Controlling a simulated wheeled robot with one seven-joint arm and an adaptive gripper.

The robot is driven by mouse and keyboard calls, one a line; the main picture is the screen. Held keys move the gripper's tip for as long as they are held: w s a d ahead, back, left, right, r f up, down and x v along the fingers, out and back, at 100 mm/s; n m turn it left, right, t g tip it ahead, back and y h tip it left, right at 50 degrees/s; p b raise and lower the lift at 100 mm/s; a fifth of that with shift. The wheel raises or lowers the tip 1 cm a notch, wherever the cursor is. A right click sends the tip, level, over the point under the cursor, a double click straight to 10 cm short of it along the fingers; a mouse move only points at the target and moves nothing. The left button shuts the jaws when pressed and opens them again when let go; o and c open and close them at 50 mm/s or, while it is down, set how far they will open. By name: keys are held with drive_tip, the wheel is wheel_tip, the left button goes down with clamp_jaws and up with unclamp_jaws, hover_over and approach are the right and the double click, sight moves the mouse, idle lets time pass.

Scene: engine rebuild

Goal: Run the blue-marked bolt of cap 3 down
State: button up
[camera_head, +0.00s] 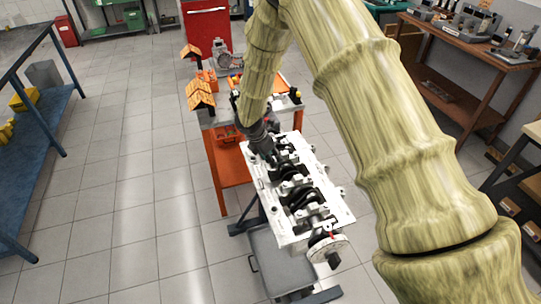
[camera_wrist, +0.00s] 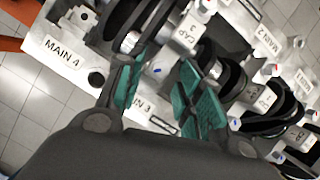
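The white engine block (camera_head: 268,203) stands with its crank side up in the head view. My gripper (camera_head: 262,150) is over its far left end. In the wrist view my gripper (camera_wrist: 162,92) has its two teal-padded fingers apart. A small blue mark (camera_wrist: 157,69) shows on a pale surface between the fingers, probably the blue-marked bolt of cap 3; its shape and seating are unclear. Nothing is visibly clamped. A partly hidden "CAP" label (camera_wrist: 187,34) lies just beyond, and a label ending in "3" (camera_wrist: 140,106) is partly covered by the left finger.
The "MAIN 4" label (camera_wrist: 62,53) is at left in the wrist view; several other bolts and dark crank parts lie close around the fingers. An orange workbench (camera_head: 235,170) stands behind the block. A grey tray (camera_head: 280,262) sits below it. Floor at left is clear.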

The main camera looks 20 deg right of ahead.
clamp_jaws()
drive_tip(key=shift+w+m, duration=0.1)
drive_tip(key=shift+m, duration=0.2)
drive_tip(key=m+g, duration=0.1)
drive_tip(key=m, duration=0.1)
drive_tip(key=m+g+b, duration=0.1)
drive_tip(key=m, duration=0.1)
drive_tip(key=shift+w+f+m, duration=0.1)
drive_tip(key=shift+w+m, duration=0.2)
drive_tip(key=shift+w, duration=0.05)
drive_tip(key=shift+w+m+g+b, duration=0.15)
drive_tip(key=shift+m+g+b, duration=0.35)
drive_tip(key=shift+m, duration=0.65)
drive_tip(key=shift+w+m+g+b, duration=0.1)
drive_tip(key=shift+m+g+b, duration=0.35)
drive_tip(key=shift+m, duration=0.7)
drive_tip(key=shift+d, duration=0.1)
drive_tip(key=shift+r, duration=0.2)
unclamp_jaws()
